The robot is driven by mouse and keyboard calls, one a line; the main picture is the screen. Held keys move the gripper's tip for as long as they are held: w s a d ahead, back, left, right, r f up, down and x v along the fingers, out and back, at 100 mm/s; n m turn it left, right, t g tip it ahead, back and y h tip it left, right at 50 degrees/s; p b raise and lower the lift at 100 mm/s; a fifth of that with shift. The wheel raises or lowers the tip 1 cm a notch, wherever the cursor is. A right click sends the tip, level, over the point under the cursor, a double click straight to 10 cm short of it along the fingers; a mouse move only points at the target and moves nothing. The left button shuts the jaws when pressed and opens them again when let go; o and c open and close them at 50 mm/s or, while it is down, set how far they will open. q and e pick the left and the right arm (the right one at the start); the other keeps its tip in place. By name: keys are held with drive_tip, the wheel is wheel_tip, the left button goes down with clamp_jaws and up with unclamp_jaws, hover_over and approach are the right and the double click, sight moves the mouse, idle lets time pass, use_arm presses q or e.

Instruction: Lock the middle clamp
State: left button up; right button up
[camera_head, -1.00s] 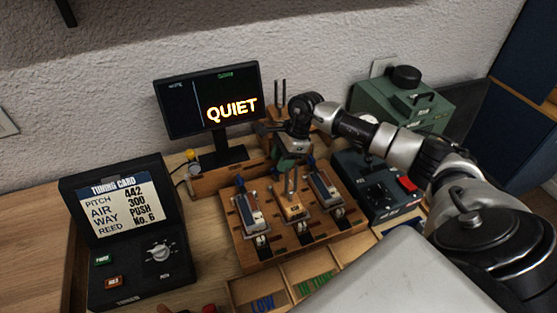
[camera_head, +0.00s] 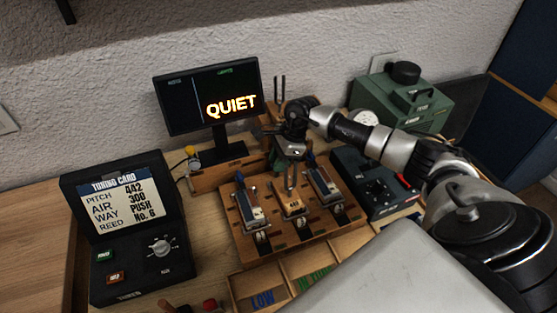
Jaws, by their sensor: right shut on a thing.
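The wooden clamp board (camera_head: 247,249) carries three clamps in a row. The middle clamp (camera_head: 291,203) has a tan block with a two-pronged metal piece standing over it. The left clamp (camera_head: 251,212) and right clamp (camera_head: 324,188) have pale bodies and blue-tipped levers. My right gripper (camera_head: 290,156) comes from the right and is over the back end of the middle clamp. It is shut, apparently on the middle clamp's lever, which the gripper mostly hides. My left gripper is out of view.
A monitor (camera_head: 209,98) reading QUIET stands behind. A tuning card box (camera_head: 128,230) stands at left, a dark control box (camera_head: 372,185) and green machine (camera_head: 402,105) at right. A divided wooden tray (camera_head: 283,282) lies in front of the board.

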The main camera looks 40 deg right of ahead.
drive_tip(key=m+t+b, duration=0.1)
drive_tip(key=m, duration=0.2)
drive_tip(key=m+t+h, duration=0.1)
drive_tip(key=m, duration=0.1)
drive_tip(key=shift+s+m+b, duration=0.15)
drive_tip(key=shift+m+b, duration=0.25)
drive_tip(key=m+b, duration=0.1)
drive_tip(key=m, duration=0.1)
drive_tip(key=m+t+h+b, duration=0.1)
drive_tip(key=m, duration=0.1)
drive_tip(key=shift+a+m, duration=0.2)
drive_tip(key=shift+m, duration=0.1)
drive_tip(key=m+h+b, duration=0.2)
drive_tip(key=m+b, duration=0.1)
drive_tip(key=m, duration=0.2)
drive_tip(key=shift+a, duration=0.15)
drive_tip(key=shift+r+m+h+b, duration=0.1)
drive_tip(key=shift+m+h+b, duration=0.5)
drive_tip(key=shift+m+b, duration=0.4)
drive_tip(key=shift+m, duration=0.3)
drive_tip(key=o, duration=0.6)
drive_tip(key=shift+o, duration=0.2)
drive_tip(key=shift+s, duration=0.1)
